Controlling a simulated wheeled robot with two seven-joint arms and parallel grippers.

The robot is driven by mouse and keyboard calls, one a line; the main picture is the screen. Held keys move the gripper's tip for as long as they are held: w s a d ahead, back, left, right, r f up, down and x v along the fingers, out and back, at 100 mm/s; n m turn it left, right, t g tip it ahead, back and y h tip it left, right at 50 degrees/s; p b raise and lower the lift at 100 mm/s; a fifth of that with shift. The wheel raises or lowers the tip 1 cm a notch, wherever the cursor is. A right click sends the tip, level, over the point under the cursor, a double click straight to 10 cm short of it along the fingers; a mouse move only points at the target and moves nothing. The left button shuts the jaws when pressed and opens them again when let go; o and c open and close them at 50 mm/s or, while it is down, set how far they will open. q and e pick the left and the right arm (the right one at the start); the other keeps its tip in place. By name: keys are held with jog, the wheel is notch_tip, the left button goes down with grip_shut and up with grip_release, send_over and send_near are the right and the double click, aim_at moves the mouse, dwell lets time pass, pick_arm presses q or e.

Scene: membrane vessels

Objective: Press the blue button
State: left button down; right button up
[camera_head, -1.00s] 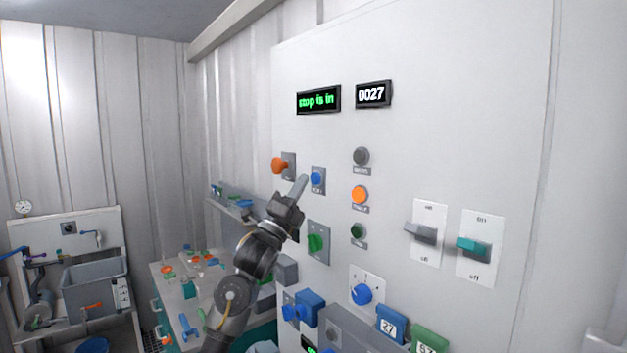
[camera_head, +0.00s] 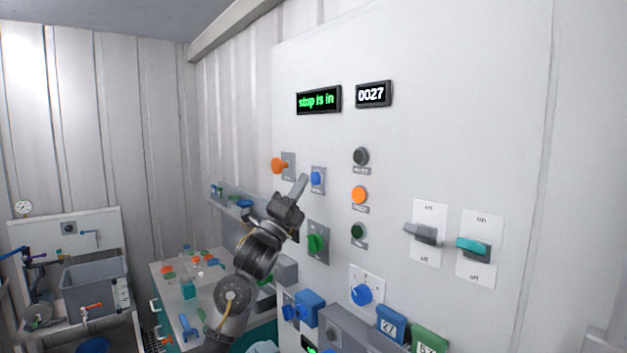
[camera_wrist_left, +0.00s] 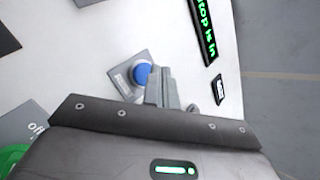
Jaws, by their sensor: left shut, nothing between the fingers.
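The blue button (camera_head: 316,178) sits on a small grey plate on the white panel, below the "stop is in" display. My left gripper (camera_head: 301,183) is shut and empty, its fingertips just left of the blue button in the head view. In the left wrist view the blue button (camera_wrist_left: 142,74) shows beside the shut fingers (camera_wrist_left: 160,82), which partly overlap its right side. I cannot tell whether the fingertips touch it. My right gripper is not in view.
Close by on the panel (camera_head: 480,120) are an orange knob (camera_head: 279,165), a green knob (camera_head: 315,242), a black button (camera_head: 361,156) and an orange button (camera_head: 359,195). Two switches stand farther right. A table with small parts is at the lower left.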

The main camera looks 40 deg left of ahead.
pick_arm(q)
jog(key=shift+w, duration=0.15)
dwell(0.7)
jog(key=shift+w+d, duration=0.15)
jog(key=shift+w, duration=0.15)
jog(key=shift+w+d, duration=0.1)
jog(key=shift+w, duration=0.25)
dwell(0.8)
jog(key=shift+s+b, duration=0.1)
jog(key=shift+b, duration=0.2)
jog(key=shift+s+a, duration=0.25)
jog(key=shift+s, duration=0.45)
jog(key=shift+s+a+b, duration=0.25)
jog(key=shift+s, duration=0.55)
jog(key=shift+s+a+b, duration=0.2)
jog(key=shift+s+b, duration=0.05)
jog(key=shift+s, duration=0.5)
jog(key=shift+s+a+b, duration=0.25)
jog(key=shift+s, duration=0.55)
